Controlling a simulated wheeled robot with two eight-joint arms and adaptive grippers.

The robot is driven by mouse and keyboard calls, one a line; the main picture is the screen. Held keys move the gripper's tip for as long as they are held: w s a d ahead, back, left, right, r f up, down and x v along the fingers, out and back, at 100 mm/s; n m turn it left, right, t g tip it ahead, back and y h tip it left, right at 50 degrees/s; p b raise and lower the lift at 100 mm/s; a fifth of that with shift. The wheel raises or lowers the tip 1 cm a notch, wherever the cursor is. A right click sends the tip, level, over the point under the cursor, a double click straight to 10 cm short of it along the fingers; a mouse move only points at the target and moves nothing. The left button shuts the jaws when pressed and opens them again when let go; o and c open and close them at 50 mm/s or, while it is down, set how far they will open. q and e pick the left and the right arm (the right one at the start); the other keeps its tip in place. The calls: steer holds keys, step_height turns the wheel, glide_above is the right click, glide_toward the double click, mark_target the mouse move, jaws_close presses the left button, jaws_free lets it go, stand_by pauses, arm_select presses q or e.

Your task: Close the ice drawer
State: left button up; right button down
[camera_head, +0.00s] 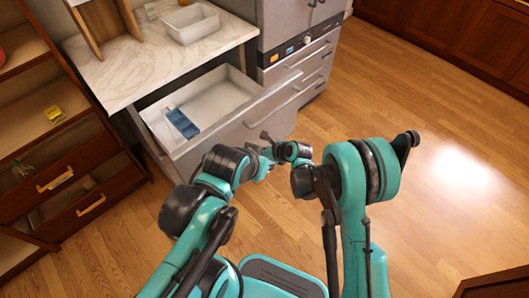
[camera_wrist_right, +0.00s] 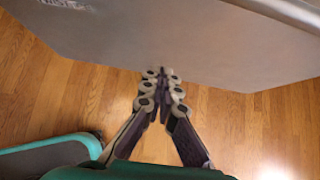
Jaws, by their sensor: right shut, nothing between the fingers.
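The ice drawer (camera_head: 219,94) stands pulled out from under the marble counter in the head view. Its pale tray is exposed, and a blue item (camera_head: 183,122) lies inside at the left. A grey panel, seemingly the drawer front, spans the top of the right wrist view (camera_wrist_right: 190,40). My right gripper (camera_wrist_right: 161,73) is shut and empty there, fingertips at the panel's lower edge; whether they touch I cannot tell. In the head view my arm links crowd together in front of the drawer. I cannot make out my left gripper's fingers among them.
The marble counter (camera_head: 130,66) above holds a white bin (camera_head: 190,22) and a wooden rack (camera_head: 103,25). Grey drawers with handles (camera_head: 312,72) stand to the right. Wooden shelving (camera_head: 60,150) stands at the left. The wood floor at the right (camera_head: 440,120) is clear.

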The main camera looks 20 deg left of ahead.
steer(key=w+a+f+b, duration=0.2)
steer(key=a+f, duration=0.1)
steer(key=a, duration=0.3)
steer(key=shift+w+a, duration=0.3)
steer(key=shift+w, duration=0.1)
